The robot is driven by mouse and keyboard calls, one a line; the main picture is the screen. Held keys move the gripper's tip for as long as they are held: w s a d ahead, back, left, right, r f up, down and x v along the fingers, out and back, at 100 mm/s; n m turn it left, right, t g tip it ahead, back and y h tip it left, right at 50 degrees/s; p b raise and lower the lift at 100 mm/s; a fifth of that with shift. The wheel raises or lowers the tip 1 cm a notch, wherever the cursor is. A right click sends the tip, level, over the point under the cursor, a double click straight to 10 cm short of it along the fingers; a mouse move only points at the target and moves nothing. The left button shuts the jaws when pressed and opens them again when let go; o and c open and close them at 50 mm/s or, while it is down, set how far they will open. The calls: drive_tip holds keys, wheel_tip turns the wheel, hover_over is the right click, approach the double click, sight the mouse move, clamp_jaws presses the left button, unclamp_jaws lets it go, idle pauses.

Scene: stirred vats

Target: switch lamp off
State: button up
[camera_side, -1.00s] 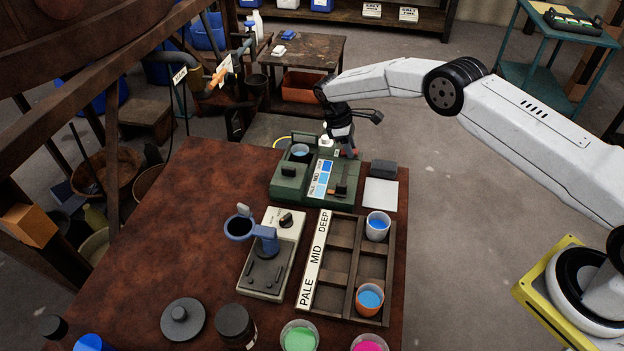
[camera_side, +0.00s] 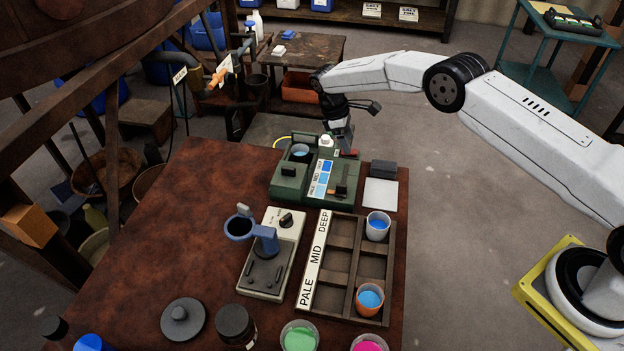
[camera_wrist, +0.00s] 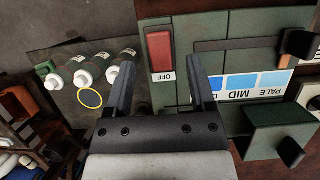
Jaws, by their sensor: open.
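The green lamp box (camera_side: 286,190) stands at the far end of the brown table, with a blue PALE, MID, DEEP strip (camera_side: 321,178) on top. In the wrist view, a red rocker switch (camera_wrist: 159,54) sits on the box (camera_wrist: 210,62) beside an upside-down OFF label (camera_wrist: 163,77). I cannot tell which side of the rocker is pressed. My gripper (camera_wrist: 158,62) is open and empty, its fingers on either side of the switch in this view. In the side view, my gripper (camera_side: 347,149) is at the box's far right edge; contact is unclear.
A divided wooden rack (camera_side: 341,262) with two cups of blue liquid stands in front of the box. A cream device with a blue holder (camera_side: 267,270) is left of the rack. A dark block (camera_side: 382,169) and white tile (camera_side: 380,193) lie right of the box.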

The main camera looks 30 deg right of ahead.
sight(341, 152)
drive_tip(key=v, duration=0.5)
drive_tip(key=shift+r, duration=0.1)
idle(0.3)
drive_tip(key=s+r+m+t+y, duration=0.2)
drive_tip(key=s+r+m+t, duration=0.15)
drive_tip(key=s+r, duration=0.65)
drive_tip(key=s+d+f+m+t+y, duration=0.1)
drive_tip(key=s+m, duration=0.4)
drive_tip(key=s, duration=1.6)
drive_tip(key=shift+s+t, duration=0.25)
drive_tip(key=shift+t, duration=0.3)
drive_tip(key=shift+d+m, duration=0.15)
drive_tip(key=shift+m, duration=0.1)
